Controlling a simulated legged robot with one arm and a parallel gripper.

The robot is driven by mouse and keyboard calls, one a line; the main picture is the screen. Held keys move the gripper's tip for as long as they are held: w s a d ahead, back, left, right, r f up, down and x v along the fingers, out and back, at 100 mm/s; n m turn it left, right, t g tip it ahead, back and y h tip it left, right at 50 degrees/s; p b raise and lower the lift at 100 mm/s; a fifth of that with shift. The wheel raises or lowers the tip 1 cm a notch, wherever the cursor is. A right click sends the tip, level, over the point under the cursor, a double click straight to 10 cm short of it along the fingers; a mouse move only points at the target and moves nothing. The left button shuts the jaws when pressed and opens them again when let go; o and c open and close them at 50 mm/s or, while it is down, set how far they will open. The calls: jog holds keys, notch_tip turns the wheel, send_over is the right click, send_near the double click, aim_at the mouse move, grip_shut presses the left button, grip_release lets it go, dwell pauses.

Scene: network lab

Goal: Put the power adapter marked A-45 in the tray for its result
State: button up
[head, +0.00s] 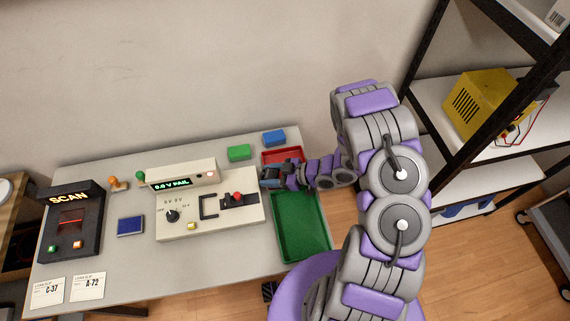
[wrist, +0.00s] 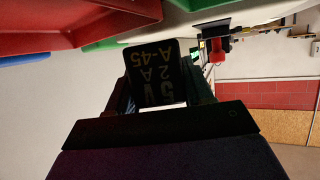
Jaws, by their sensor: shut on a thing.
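My gripper (head: 271,177) is shut on a black power adapter (wrist: 153,70) and holds it between the fingers. In the wrist view its label appears upside down and reads 5V 2A A-45. In the head view my gripper is at the right end of the tester (head: 240,215), near the gap between the red tray (head: 270,156) and the green tray (head: 303,228). The tester's display (head: 171,183) reads 0.0 V FAIL. The green tray looks empty. The red tray is partly hidden by my arm; it also shows in the wrist view (wrist: 95,18).
A scanner (head: 72,222) stands at the table's left, with cards (head: 48,291) in front. A blue pad (head: 131,226) lies beside the tester. Green (head: 239,153) and blue (head: 274,138) blocks sit at the back. A shelf with a yellow device (head: 478,103) stands to the right.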

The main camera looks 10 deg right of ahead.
jog(key=w+d, duration=0.2)
jog(key=w+d+b, duration=0.1)
jog(key=w+d, duration=0.1)
jog(key=w+d+f, duration=0.1)
jog(key=w+d, duration=0.1)
jog(key=shift+w+d, duration=0.3)
notch_tip(320, 180, down, 4)
jog(key=shift+s+r+b, duration=0.1)
jog(key=shift+r+b, duration=0.1)
jog(key=shift+b, duration=0.5)
jog(key=shift+r, duration=0.1)
jog(key=o, duration=1.2)
jog(key=shift+c, duration=0.2)
